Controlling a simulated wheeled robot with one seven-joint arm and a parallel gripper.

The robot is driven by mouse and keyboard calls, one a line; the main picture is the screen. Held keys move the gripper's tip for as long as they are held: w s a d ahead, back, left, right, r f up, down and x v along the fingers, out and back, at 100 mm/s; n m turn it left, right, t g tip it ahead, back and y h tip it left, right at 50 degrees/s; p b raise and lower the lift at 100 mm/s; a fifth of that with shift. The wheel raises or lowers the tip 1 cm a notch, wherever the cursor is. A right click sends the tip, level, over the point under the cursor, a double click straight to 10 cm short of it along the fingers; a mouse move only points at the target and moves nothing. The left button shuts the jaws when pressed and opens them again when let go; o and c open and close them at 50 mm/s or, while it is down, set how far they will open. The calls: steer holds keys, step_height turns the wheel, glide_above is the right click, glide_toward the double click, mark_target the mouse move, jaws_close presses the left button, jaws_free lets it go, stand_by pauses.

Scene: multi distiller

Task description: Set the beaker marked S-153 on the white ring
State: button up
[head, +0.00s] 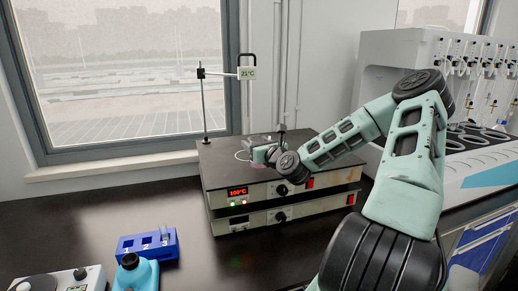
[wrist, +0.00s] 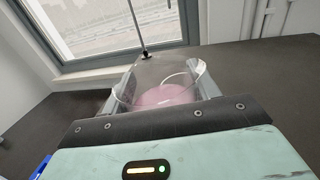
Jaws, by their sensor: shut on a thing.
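A clear glass beaker with pink liquid (wrist: 165,96) sits between the fingers of my gripper (wrist: 160,90) in the wrist view. My gripper (head: 262,153) is shut on it, above the dark top of the hotplate (head: 225,166) in the head view. No S-153 marking is readable in either view. Part of the white ring (head: 242,155) shows just left of my gripper on the hotplate top, and the rest is hidden by my gripper and the beaker. A white curved line shows through the glass in the wrist view. I cannot tell whether the beaker's base touches the plate.
A metal stand (head: 204,105) holds a 21°C display (head: 247,73) above the hotplate. The hotplate's front display reads 100°C. A blue numbered rack (head: 147,244) and a teal-blue bottle (head: 135,273) stand at front left. A large white machine (head: 385,85) stands at right.

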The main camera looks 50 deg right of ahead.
steer(key=shift+w+d+f+b, duration=0.1)
steer(key=shift+w+d+b, duration=0.1)
steer(key=shift+w+d, duration=0.25)
steer(key=shift+w+d+f+b, duration=0.1)
steer(key=shift+w+d+b, duration=0.1)
steer(key=shift+w, duration=0.35)
steer(key=shift+x, duration=1.05)
steer(key=shift+s+d+b+x, duration=0.15)
steer(key=shift+d+x, duration=0.2)
steer(key=shift+x, duration=1.25)
steer(key=shift+s+d+b+x, duration=0.15)
steer(key=shift+d+x, duration=0.25)
steer(key=shift+x, duration=1.2)
steer(key=shift+s+d+b+x, duration=0.1)
steer(key=shift+d+b+x, duration=0.2)
steer(key=shift+x, duration=1.3)
steer(key=shift+f, duration=0.1)
steer(key=shift+d+f+b, duration=0.1)
steer(key=shift+f+b, duration=0.8)
steer(key=shift+f, duration=0.2)
steer(key=o, duration=1.3)
steer(key=shift+s, duration=0.1)
